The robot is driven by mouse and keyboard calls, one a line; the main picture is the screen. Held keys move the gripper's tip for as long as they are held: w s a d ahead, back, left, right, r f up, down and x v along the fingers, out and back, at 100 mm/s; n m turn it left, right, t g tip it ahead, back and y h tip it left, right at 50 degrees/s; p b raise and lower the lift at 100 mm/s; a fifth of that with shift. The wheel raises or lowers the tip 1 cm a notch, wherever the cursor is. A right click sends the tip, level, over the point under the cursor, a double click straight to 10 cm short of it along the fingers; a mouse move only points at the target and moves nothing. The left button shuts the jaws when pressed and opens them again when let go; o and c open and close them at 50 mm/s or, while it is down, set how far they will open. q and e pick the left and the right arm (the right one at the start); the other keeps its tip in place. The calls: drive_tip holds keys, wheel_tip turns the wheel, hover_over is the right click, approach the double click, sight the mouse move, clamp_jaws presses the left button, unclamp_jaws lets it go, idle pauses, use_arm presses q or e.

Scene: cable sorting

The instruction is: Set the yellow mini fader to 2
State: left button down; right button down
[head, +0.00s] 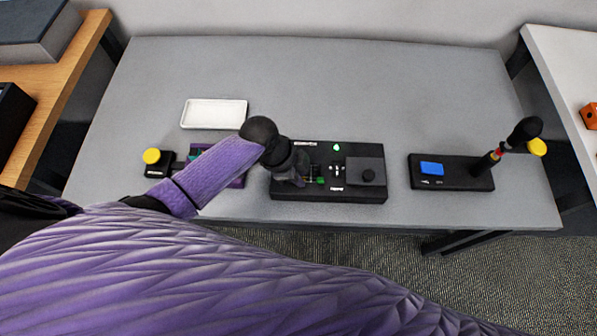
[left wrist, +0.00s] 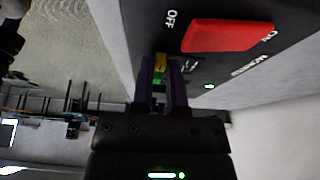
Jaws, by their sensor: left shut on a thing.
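The black control box (head: 330,198) stands near the middle of the table. My left gripper (head: 300,178) reaches down over its left part, and my arm and hand hide much of that side. In the left wrist view, the two purple fingers of my left gripper (left wrist: 162,85) are shut on the small yellow mini fader cap (left wrist: 160,62). A green piece (left wrist: 157,78) shows just below the cap, between the fingers. The fader's scale and position cannot be read. The right gripper is in neither view.
A red ON/OFF rocker switch (left wrist: 228,36) lies close beside the fingers. A white tray (head: 215,113), a yellow-topped button box (head: 152,157) and a black box with a blue switch (head: 450,172) stand on the grey table. The back of the table is clear.

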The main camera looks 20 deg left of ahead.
use_arm(q)
drive_tip(key=shift+w, duration=0.1)
drive_tip(key=shift+w+a+b, duration=0.3)
drive_tip(key=shift+w+b, duration=0.1)
drive_tip(key=shift+w, duration=0.55)
drive_tip(key=c, duration=1.1)
unclamp_jaws()
drive_tip(key=o, duration=0.5)
drive_tip(key=shift+c, duration=0.2)
drive_tip(key=shift+r, duration=0.1)
drive_tip(key=p+v, duration=0.4)
drive_tip(key=v, duration=0.5)
drive_tip(key=shift+a+r, duration=0.25)
drive_tip(key=shift+r, duration=0.05)
